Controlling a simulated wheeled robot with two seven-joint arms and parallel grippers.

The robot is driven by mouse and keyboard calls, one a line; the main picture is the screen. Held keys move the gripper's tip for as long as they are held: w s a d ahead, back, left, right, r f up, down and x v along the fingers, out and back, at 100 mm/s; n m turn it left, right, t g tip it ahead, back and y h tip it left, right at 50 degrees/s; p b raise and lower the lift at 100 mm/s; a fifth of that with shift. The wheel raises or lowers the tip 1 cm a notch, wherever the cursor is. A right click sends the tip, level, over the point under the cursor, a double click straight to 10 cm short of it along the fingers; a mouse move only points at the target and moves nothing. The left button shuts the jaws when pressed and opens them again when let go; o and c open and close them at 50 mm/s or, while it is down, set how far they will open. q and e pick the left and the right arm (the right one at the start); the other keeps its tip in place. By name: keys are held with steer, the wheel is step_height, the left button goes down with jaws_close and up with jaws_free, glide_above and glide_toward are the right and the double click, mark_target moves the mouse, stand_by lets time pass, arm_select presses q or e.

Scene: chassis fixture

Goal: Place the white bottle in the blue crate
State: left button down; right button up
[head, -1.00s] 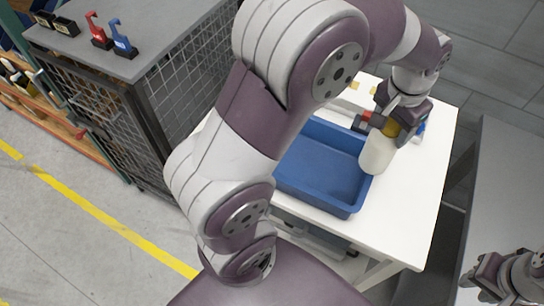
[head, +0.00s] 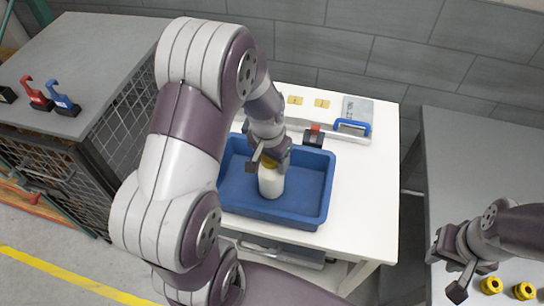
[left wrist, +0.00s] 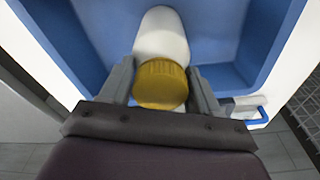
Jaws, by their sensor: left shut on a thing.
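The white bottle (head: 271,183) with a yellow cap is upright within the outline of the blue crate (head: 314,190), over its left-middle part. My left gripper (head: 268,160) is shut on the bottle near its cap, from above. In the left wrist view the yellow cap (left wrist: 161,84) sits between the two fingers, with the white body beyond it and the blue crate (left wrist: 225,35) around. I cannot tell whether the bottle's base touches the crate floor. My right gripper (head: 450,272) is empty, with its fingers apart, over the grey table at the right.
The crate stands on a white table (head: 365,205). Behind it are a grey rail (head: 330,132), a blue-handled item (head: 352,127) and yellow labels. Yellow round parts (head: 491,285) lie on the grey table (head: 455,160). A mesh cage (head: 110,115) stands left.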

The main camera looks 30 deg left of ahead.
arm_select(q)
steer(key=shift+a+f, duration=0.15)
steer(key=shift+f, duration=0.1)
steer(key=shift+c, duration=1.1)
jaws_free()
steer(key=r, duration=0.3)
steer(key=s+r, duration=0.1)
steer(key=r, duration=0.7)
steer(key=shift+s+r, duration=0.2)
steer(key=shift+s+r+b, duration=0.15)
steer(key=shift+r+b, duration=0.05)
steer(key=shift+b, duration=0.1)
steer(key=s+d+f+n, duration=0.1)
steer(key=s+d+f, duration=0.4)
steer(key=s, duration=0.2)
steer(key=shift+s+d+f, duration=0.2)
steer(key=shift+s, duration=0.2)
